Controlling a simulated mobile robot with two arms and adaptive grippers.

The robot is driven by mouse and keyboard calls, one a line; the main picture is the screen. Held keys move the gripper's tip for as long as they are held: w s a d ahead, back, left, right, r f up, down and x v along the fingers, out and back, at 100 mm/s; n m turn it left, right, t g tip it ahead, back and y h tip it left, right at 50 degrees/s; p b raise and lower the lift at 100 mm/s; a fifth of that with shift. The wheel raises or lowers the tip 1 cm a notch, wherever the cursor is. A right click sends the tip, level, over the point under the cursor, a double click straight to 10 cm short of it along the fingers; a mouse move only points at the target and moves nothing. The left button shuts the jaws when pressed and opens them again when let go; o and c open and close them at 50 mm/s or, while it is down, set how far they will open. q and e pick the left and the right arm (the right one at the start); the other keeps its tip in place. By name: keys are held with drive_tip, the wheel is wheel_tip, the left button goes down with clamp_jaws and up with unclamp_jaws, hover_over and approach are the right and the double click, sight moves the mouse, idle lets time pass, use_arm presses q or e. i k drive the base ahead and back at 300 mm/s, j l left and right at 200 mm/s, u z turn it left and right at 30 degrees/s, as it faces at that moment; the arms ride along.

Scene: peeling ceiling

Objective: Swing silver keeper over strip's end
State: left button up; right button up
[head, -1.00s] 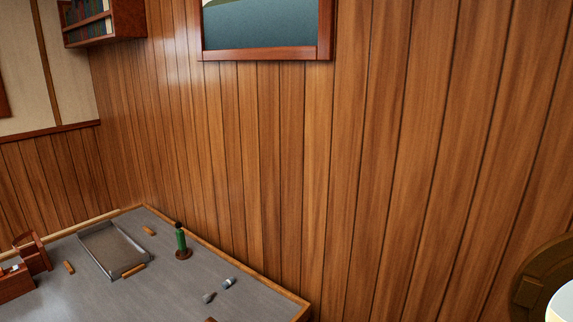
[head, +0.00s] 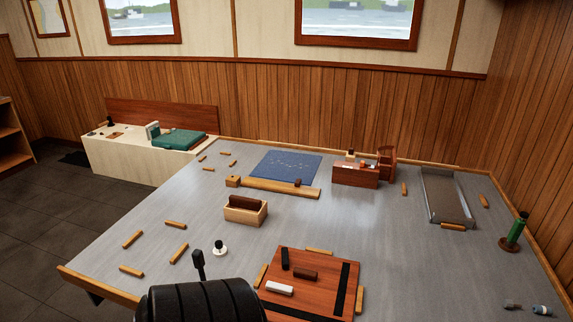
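A long pale wooden strip (head: 275,188) lies on the grey table, along the near edge of a blue chart. A small wooden block (head: 233,181) is at its left end, and a small dark piece (head: 298,182) stands near its right end. I cannot make out a silver keeper at this distance, nor tell whether this is the task's strip. Two black strips lie on a red-brown board; the right one (head: 344,290) runs along the board's side. No gripper can be made out in the head view.
A black ribbed cylinder (head: 205,302) fills the bottom edge; I cannot tell whether it is mine. The table (head: 370,220) also holds a wooden box (head: 245,213), a grey-railed tray (head: 447,197), a green bottle-like object (head: 514,231) and scattered wooden pegs. The table's centre right is clear.

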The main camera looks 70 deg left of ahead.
sight(288, 290)
drive_tip(key=u, duration=2.15)
